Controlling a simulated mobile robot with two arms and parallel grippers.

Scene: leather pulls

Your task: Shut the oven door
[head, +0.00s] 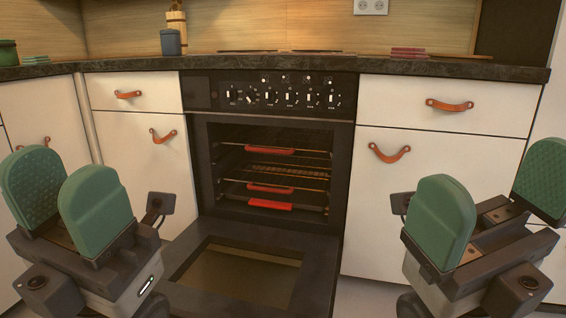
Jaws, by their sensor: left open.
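The oven (203,150) is built into the counter at the middle of the head view. Its dark door (320,262) is folded down and open, lying low in front of the cavity, with a window in its middle. The lower end of the door is cut off by the picture's bottom edge. My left gripper (65,200) is open and empty, to the left of the door. My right gripper (490,200) has its green pads wide apart with nothing between them, to the right of the door. Neither gripper touches the door.
Racks with red grips (270,188) sit inside the oven. A control panel (285,95) is above. White cabinets with leather pulls (389,153) stand on both sides. The dark countertop (400,65) holds a grey cup (170,42) and a reddish stack (409,52). Open space lies between my grippers.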

